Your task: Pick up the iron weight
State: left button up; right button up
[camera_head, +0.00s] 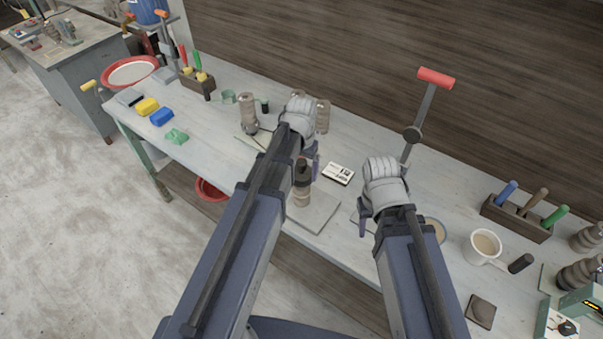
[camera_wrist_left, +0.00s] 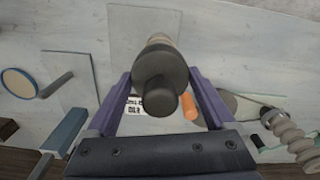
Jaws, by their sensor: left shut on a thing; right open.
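The iron weight (camera_head: 304,172) is a dark cylinder with a narrower knob on top. It stands upright over a tan ribbed piece (camera_head: 299,197) near the middle of the bench. In the left wrist view the weight (camera_wrist_left: 160,88) sits between the two purple fingers of my left gripper (camera_wrist_left: 160,76), which is shut on it. In the head view my left gripper (camera_head: 309,162) is partly hidden by its own arm. I cannot tell whether the weight is apart from the tan piece. My right gripper (camera_head: 364,217) is open to the right, over the bench.
A pale square board (camera_head: 322,216) lies under the tan piece. Tan ribbed stacks (camera_head: 248,112) stand behind. A red-handled lever (camera_head: 436,78) rises at the back.

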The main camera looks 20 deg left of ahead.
pick_arm(q)
grip_shut()
jog(key=shift+r, duration=0.1)
pick_arm(e)
jog(key=shift+r, duration=0.1)
